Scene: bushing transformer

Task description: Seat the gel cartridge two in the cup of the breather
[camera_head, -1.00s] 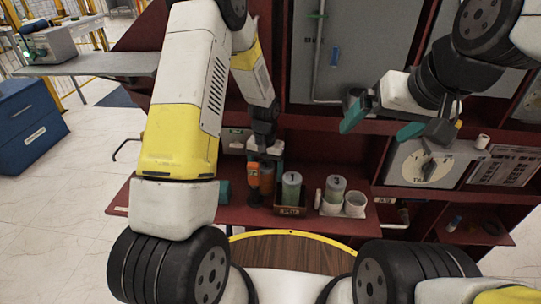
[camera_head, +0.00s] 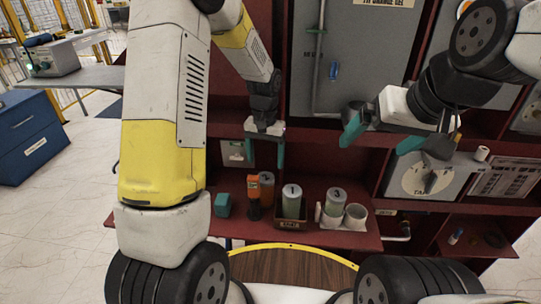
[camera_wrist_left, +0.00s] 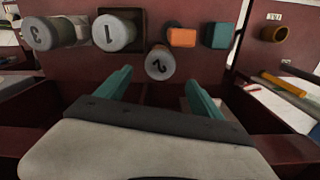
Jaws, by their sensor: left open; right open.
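Gel cartridge two, a cylinder with a grey cap marked 2, stands upright on the red shelf (camera_head: 190,229); its cap shows in the left wrist view (camera_wrist_left: 159,66). In the head view it appears as an amber cylinder (camera_head: 267,186), partly behind an orange and black item. My left gripper (camera_head: 266,160) is open and empty above and behind it, fingers pointing down, apart from it. My right gripper (camera_head: 382,137) is open and empty, up at the right. An amber hollow cup (camera_wrist_left: 275,34) shows in the left wrist view; I cannot tell whether it is the breather's.
Cartridge 1 (camera_head: 291,201) stands in a dark box. The orange and black item (camera_head: 253,194) and a teal block (camera_head: 222,205) stand left of cartridge two. Red cabinet panels bound the shelf.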

